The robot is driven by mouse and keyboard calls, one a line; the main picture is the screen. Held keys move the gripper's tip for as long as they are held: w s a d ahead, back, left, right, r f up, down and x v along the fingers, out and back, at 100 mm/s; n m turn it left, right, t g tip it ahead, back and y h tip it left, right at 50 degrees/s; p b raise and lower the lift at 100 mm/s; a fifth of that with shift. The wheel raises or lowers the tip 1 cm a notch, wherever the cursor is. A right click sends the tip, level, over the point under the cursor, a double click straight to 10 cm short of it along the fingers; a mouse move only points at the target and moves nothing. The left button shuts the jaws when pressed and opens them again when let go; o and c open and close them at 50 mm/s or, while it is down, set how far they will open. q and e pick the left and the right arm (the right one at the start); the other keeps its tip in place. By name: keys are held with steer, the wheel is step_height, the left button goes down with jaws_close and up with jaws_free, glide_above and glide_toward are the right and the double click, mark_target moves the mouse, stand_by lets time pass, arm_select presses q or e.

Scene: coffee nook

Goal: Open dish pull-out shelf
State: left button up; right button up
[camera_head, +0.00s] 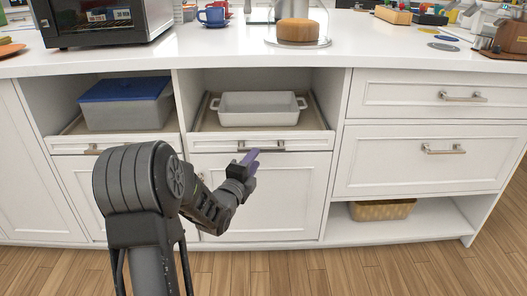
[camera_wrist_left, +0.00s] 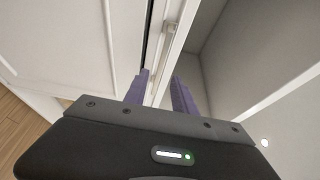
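The dish pull-out shelf (camera_head: 290,134) sits in the middle bay of the white counter, with a white two-handled dish (camera_head: 259,108) on it. Its metal handle (camera_head: 262,146) is on the narrow front. My left gripper (camera_head: 250,156) is at this handle, its purple fingers in front of or just below it. In the left wrist view my gripper (camera_wrist_left: 160,88) has its two fingers apart, with a pale front edge between them. I cannot tell whether they touch the handle. My right gripper is not in view.
A second pull-out shelf on the left holds a grey bin with a blue lid (camera_head: 127,102). Closed drawers (camera_head: 428,160) are on the right, above a low basket (camera_head: 382,209). The wooden floor (camera_head: 330,270) in front is clear.

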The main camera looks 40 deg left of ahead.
mark_target(262, 149)
arm_select(q)
steer(key=b+x, duration=0.1)
steer(key=x, duration=0.5)
steer(key=shift+w+a, duration=0.1)
steer(key=shift+w, duration=0.3)
steer(key=shift+c, duration=0.3)
jaws_close()
stand_by(0.7)
